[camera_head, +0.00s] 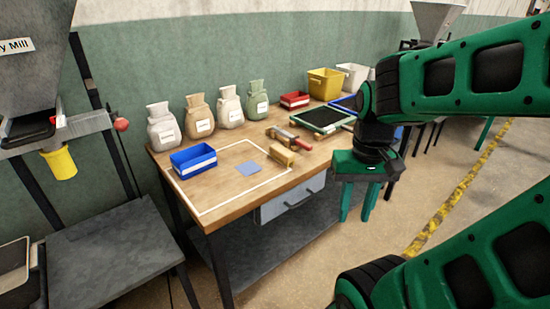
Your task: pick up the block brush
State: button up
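A tan, block-shaped item (281,155), which looks like the block brush, lies on the wooden workbench (222,203) near its front edge. Its bristles cannot be made out at this size. Just behind it lies a longer brown tool (284,134) with a reddish end. My gripper (356,217) points down to the right of the brush, apart from it and beyond the bench's front edge. Its two green fingers are spread with nothing between them.
Several sacks stand along the back. A black-topped tray (321,119), a red bin (295,100) and a yellow bin (325,84) are at the far end. A grey drawer (292,199) hangs below the bench top.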

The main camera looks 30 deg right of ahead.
aim_at(286, 157)
jog(key=u, duration=0.05)
jog(key=i, duration=1)
jog(key=z, duration=0.05)
